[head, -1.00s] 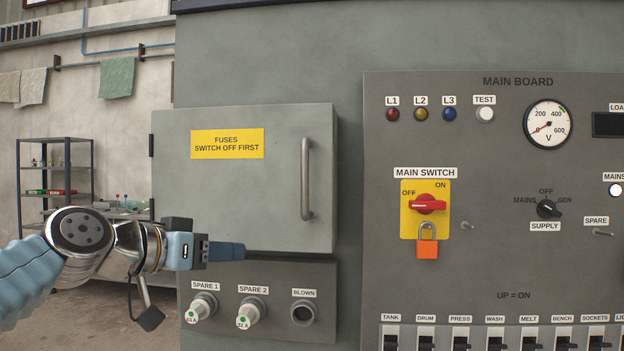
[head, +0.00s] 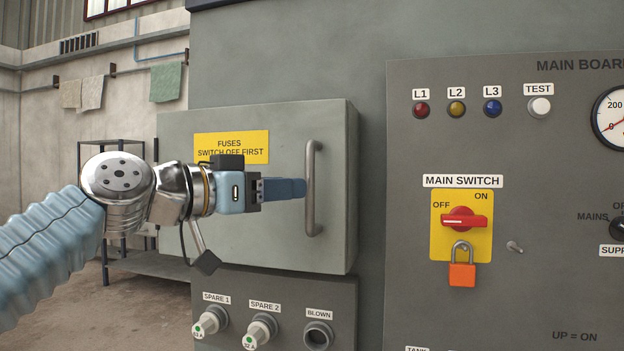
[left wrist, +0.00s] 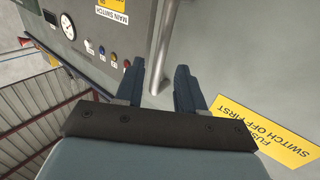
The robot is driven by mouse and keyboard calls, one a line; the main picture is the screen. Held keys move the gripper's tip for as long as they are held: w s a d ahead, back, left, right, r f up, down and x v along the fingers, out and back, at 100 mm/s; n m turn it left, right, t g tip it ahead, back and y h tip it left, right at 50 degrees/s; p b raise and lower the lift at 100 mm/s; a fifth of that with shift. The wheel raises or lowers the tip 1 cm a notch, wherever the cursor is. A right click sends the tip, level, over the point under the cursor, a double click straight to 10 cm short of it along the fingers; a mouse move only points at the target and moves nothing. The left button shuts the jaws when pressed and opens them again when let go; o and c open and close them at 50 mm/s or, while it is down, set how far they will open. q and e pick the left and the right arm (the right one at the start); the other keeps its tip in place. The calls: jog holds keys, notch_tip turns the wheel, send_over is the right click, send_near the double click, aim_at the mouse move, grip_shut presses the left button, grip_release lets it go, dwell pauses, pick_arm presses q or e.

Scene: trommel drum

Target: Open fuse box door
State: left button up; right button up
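The grey fuse box door (head: 255,225) is shut and carries a yellow fuse label (head: 232,141). Its upright metal bar handle (head: 311,215) is near the right edge. My left gripper (head: 303,188) is level with the handle's middle, its fingertips at the handle's left side. In the left wrist view, the gripper (left wrist: 157,68) is open, and the handle (left wrist: 163,40) shows in the gap between the two fingers. I cannot tell whether either finger touches it. My right gripper is not in view.
The main board (head: 540,150) stands right of the door, with a red main switch (head: 463,218) and an orange padlock (head: 461,274). Below the door are spare fuses (head: 210,321). A shelf rack (head: 123,145) stands behind my left arm.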

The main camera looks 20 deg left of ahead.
aim_at(310, 229)
pick_arm(q)
jog(key=p+x, duration=0.1)
jog(key=x, duration=0.5)
jog(key=shift+s, duration=0.1)
grip_shut()
